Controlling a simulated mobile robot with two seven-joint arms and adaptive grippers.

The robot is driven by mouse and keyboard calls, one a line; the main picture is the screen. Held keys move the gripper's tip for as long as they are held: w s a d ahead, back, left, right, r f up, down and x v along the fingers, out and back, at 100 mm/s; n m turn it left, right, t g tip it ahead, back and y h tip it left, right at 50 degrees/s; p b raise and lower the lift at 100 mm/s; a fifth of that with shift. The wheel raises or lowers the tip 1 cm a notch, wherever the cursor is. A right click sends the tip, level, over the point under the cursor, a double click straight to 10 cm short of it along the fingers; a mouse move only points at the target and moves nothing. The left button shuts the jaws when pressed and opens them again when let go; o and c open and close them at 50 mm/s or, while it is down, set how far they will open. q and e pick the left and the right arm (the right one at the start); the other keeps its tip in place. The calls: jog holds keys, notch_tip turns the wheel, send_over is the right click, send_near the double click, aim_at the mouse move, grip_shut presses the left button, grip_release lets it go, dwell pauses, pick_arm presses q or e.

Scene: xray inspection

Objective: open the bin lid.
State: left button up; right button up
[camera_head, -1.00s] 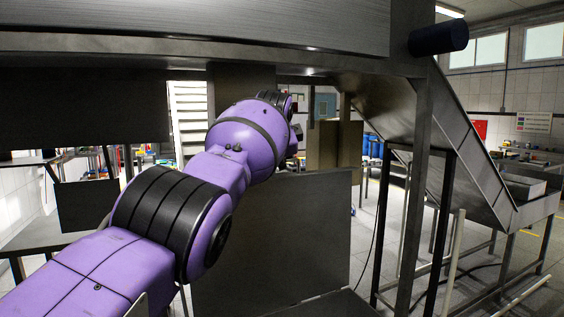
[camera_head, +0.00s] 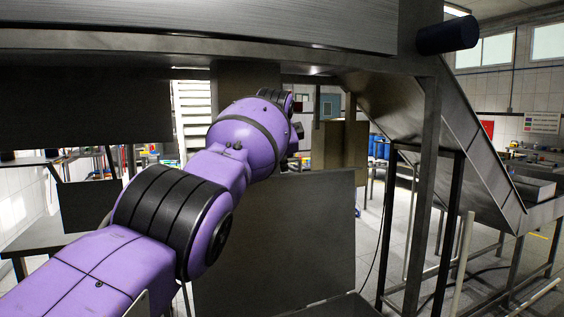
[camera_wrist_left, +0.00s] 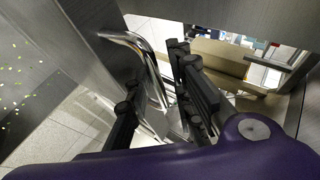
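My left arm reaches forward from the lower left in the head view; its gripper is hidden there behind the purple wrist. In the left wrist view, the black fingers of my left gripper (camera_wrist_left: 158,92) are spread apart, with a bent shiny metal bar (camera_wrist_left: 150,62) showing between and beyond them. I cannot tell whether they touch it. A flat grey panel (camera_head: 290,235) stands upright below and right of the wrist in the head view; whether it is the bin lid or another part of the bin is unclear. My right gripper is not in view.
A large metal machine body (camera_head: 200,30) overhangs the arm. A metal post (camera_head: 424,200) and a sloping chute (camera_head: 455,150) stand at the right. A speckled metal surface (camera_wrist_left: 25,75) lies left of the fingers in the wrist view. Tiled floor shows at the right.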

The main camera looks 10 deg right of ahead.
pick_arm(q)
jog(key=shift+s+r, duration=0.2)
jog(key=v, duration=1.1)
jog(key=shift+s, duration=0.25)
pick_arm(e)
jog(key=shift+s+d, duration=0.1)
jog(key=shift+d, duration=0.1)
